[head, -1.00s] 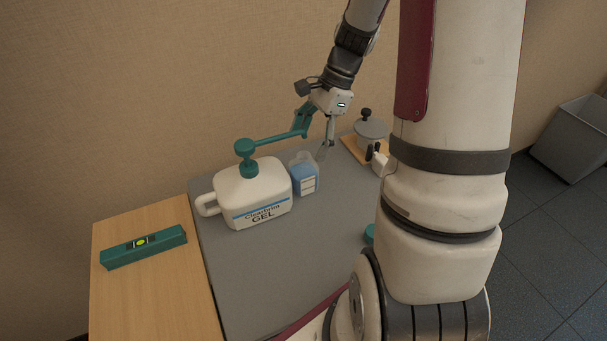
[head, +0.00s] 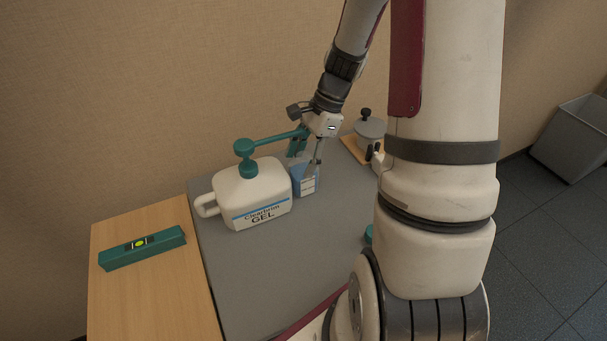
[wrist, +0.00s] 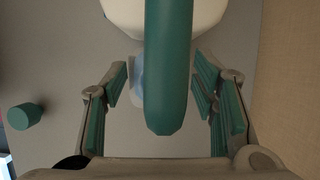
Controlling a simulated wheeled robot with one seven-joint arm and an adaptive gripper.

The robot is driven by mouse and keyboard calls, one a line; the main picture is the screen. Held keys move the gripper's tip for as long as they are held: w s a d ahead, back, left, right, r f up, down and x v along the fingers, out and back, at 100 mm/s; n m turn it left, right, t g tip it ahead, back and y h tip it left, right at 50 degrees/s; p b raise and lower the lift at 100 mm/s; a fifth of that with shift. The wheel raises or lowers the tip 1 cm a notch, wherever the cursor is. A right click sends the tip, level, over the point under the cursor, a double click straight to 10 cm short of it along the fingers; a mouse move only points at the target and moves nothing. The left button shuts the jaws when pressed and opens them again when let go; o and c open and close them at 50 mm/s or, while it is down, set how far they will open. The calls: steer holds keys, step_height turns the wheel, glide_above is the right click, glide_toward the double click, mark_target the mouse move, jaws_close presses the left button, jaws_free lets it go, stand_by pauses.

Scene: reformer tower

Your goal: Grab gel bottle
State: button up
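A large white jug labelled "Clearbrim GEL" (head: 255,195) stands upright on the grey tabletop, its teal pump (head: 246,157) reaching right with a long spout. A small clear bottle with blue contents (head: 305,186) stands close to the jug's right side. My gripper (head: 306,158) is open, pointing down at the small bottle. In the wrist view, the fingers of my gripper (wrist: 160,88) are spread on either side of the teal spout (wrist: 168,65). The spout hides most of the small bottle (wrist: 138,78); the white jug (wrist: 115,12) shows at the top.
A teal level-like bar (head: 143,248) lies on the wooden surface (head: 150,300) at left. A grey pot (head: 370,132) stands on a wooden board behind my arm. A teal round piece (wrist: 25,116) lies on the table. The grey table (head: 265,275) is clear in front of the jug.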

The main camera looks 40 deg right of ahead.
jaws_close()
steer(key=shift+r, duration=0.25)
